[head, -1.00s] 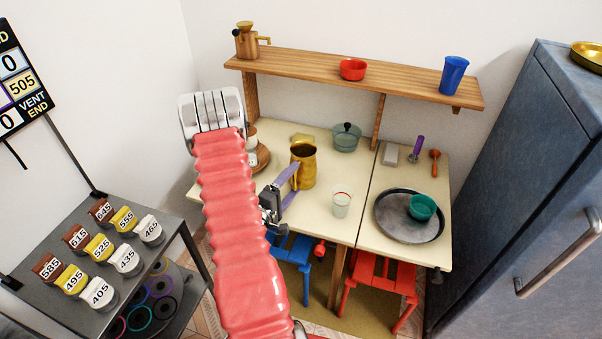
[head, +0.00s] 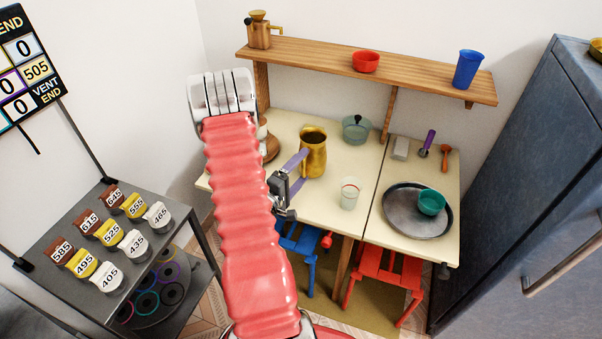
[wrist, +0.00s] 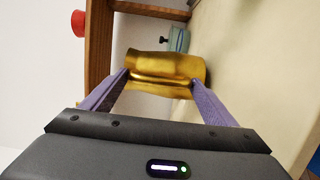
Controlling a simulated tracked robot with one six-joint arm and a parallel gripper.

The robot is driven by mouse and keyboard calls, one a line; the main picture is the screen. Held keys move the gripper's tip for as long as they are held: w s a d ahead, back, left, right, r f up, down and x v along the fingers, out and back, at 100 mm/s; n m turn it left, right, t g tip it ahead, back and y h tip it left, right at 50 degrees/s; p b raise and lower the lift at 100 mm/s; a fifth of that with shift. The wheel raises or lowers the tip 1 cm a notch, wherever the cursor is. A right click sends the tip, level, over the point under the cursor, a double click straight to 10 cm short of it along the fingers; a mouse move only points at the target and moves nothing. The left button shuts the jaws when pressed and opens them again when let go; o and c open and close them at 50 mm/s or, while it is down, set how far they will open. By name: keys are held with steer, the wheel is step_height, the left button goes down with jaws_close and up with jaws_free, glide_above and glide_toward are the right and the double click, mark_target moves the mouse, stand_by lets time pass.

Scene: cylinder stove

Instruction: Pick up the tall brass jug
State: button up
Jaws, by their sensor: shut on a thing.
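The tall brass jug (head: 313,155) is upright at the middle of the cream table, left of a clear cup. My gripper (head: 302,172) reaches it from the lower left in the head view, its purple fingers at the near side. In the wrist view the jug (wrist: 165,66) lies sideways in the picture between the two fingertips of my gripper (wrist: 160,78), which is shut on it. My red sleeved arm hides part of the table to the left. I cannot tell whether the jug's base is clear of the table.
The clear cup (head: 350,193) stands close to the right of the jug. A teal lidded pot (head: 356,130) is behind it. A round tray (head: 403,222) holds a teal bowl (head: 431,202). The wooden shelf (head: 340,62) overhangs the table's back. Blue and red stools stand below.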

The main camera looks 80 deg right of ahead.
steer(key=shift+r, duration=4.1)
